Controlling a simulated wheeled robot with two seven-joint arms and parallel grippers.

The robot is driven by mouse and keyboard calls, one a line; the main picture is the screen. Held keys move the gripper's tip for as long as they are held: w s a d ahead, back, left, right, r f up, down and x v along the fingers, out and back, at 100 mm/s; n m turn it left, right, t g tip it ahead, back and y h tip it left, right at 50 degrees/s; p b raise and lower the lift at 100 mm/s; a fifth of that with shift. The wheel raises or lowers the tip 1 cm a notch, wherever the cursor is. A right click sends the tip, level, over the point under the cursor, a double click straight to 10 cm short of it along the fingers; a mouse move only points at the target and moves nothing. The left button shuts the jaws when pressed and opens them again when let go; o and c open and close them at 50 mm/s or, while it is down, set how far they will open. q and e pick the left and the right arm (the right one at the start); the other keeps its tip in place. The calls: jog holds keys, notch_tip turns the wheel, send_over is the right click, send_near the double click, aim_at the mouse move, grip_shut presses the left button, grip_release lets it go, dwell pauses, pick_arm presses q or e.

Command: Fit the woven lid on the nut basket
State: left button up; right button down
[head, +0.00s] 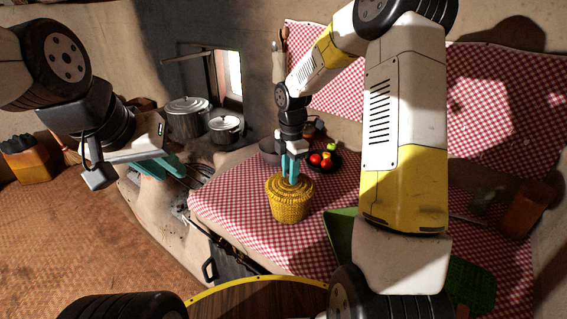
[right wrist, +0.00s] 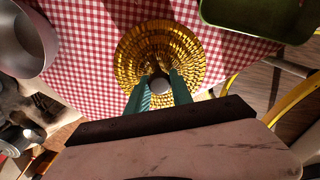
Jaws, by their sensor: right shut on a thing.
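The nut basket (head: 289,209) is a yellow woven tub standing upright on the checked cloth in the head view. The round woven lid (head: 279,184) is over its mouth and looks nearly level. I cannot tell whether it is fully seated. My right gripper (head: 291,179) points down from above and is shut on the lid's middle. In the right wrist view the lid (right wrist: 135,52) fills the space around the fingertips (right wrist: 158,82) and hides most of the basket and any nuts. My left gripper (head: 172,167) hangs at the left, away from the basket; its finger gap is unclear.
A dark bowl of fruit (head: 327,168) and a grey bowl (head: 269,152) stand behind the basket. A green container (right wrist: 262,14) is close to its right. Metal pots (head: 187,118) stand at the hearth. Bare cloth (head: 225,195) lies left of the basket.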

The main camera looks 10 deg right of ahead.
jog(key=shift+f, duration=0.25)
dwell(0.4)
jog(key=c, duration=0.6)
grip_release()
jog(key=shift+r, duration=3.55)
